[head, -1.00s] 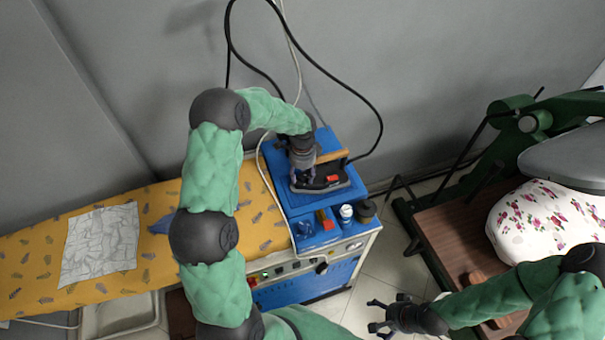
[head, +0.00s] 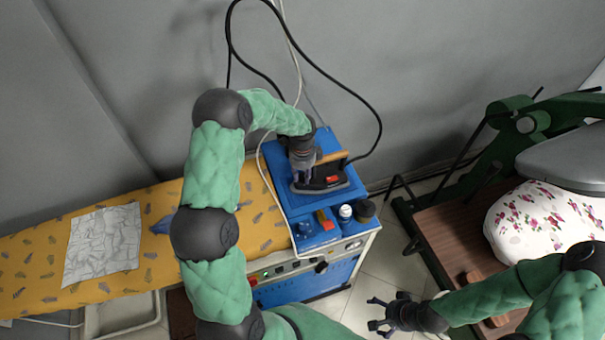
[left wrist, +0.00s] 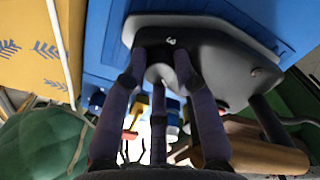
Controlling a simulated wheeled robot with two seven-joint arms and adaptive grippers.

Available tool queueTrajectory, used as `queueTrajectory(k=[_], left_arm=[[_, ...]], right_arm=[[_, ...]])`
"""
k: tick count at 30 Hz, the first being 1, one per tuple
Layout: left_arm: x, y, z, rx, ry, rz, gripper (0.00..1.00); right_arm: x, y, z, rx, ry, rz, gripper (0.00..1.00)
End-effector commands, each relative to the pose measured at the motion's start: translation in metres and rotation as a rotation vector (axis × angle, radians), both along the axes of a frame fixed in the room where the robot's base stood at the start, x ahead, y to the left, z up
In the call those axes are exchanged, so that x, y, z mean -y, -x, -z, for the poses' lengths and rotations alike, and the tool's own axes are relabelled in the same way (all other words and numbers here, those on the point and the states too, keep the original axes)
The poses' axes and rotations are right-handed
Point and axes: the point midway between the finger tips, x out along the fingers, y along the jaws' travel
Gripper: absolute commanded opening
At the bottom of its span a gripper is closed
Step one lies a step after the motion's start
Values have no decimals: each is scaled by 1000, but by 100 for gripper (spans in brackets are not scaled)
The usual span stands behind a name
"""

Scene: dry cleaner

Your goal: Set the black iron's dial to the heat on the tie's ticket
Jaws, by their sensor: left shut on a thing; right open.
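The black iron (head: 332,178) with a tan handle and a red part rests on the blue top of the pressing unit. My left gripper (head: 303,181) is at the iron's left end, pointing down. In the left wrist view its fingers (left wrist: 160,72) are shut on a small pale round part, apparently the dial (left wrist: 158,75), beside a white mark on the iron's dark body (left wrist: 225,65). The dial's setting is hidden or too small to read. My right gripper (head: 379,318) is open and empty over the floor. I cannot make out the tie or a readable ticket.
A yellow patterned board (head: 35,265) holds a crumpled white cloth (head: 103,244) and a small blue item (head: 162,226). Small containers, including a white-capped one (head: 345,212), stand in front of the iron. A green press with a floral pad (head: 540,220) stands at the right. Cables hang behind.

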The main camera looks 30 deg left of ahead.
Motion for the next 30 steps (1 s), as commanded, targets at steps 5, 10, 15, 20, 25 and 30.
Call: queueTrajectory(k=[5, 10, 15, 20, 25, 30], left_arm=[[0, 0, 0, 0, 0, -1, 52], [0, 0, 0, 0, 0, -1, 53], [0, 0, -1, 0, 0, -2, 53], [0, -1, -13, 3, -2, -2, 53], [-1, -2, -43, 6, -1, -3, 53], [0, -1, -77, 4, -1, -1, 53]], right_arm=[[0, 0, 0, 0, 0, 0, 91], [0, 0, 0, 0, 0, 0, 91], [0, 0, 0, 0, 0, 0, 91], [0, 0, 0, 0, 0, 0, 91], [0, 0, 0, 0, 0, 0, 91], [0, 0, 0, 0, 0, 0, 91]])
